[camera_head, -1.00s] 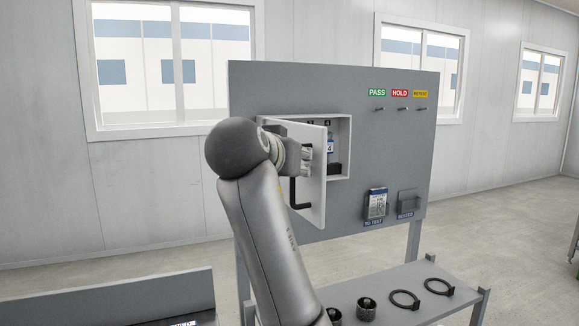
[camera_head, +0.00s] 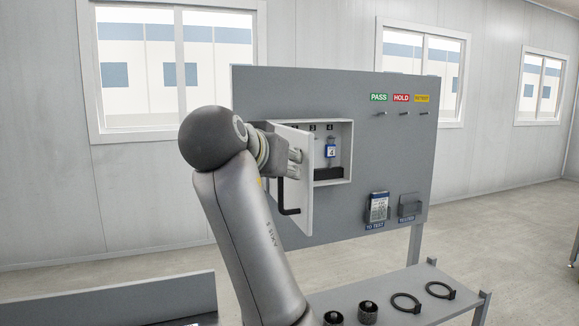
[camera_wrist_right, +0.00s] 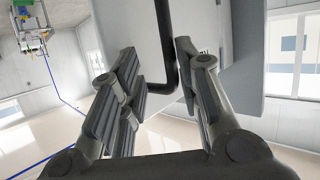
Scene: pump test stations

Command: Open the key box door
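The key box (camera_head: 347,150) is a white box set in the grey panel, and its door (camera_head: 305,205) stands swung out toward me. The black L-shaped handle (camera_head: 283,200) is on the door's outer face. Inside, a blue-labelled tag (camera_head: 331,150) hangs under the number 4. My right gripper (camera_head: 294,160) is at the door's upper part. In the right wrist view its fingers (camera_wrist_right: 158,65) are spread apart, with the door panel (camera_wrist_right: 130,20) and the handle (camera_wrist_right: 166,50) beyond and between them. I cannot tell if a finger touches the door. My left gripper is out of view.
PASS, HOLD and RETEST labels (camera_head: 400,98) sit above pegs at the panel's upper right. A holder with a card (camera_head: 379,207) and a second holder (camera_head: 410,206) are lower down. Black rings (camera_head: 406,303) and knobbed cylinders (camera_head: 368,312) stand on the shelf (camera_head: 392,282).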

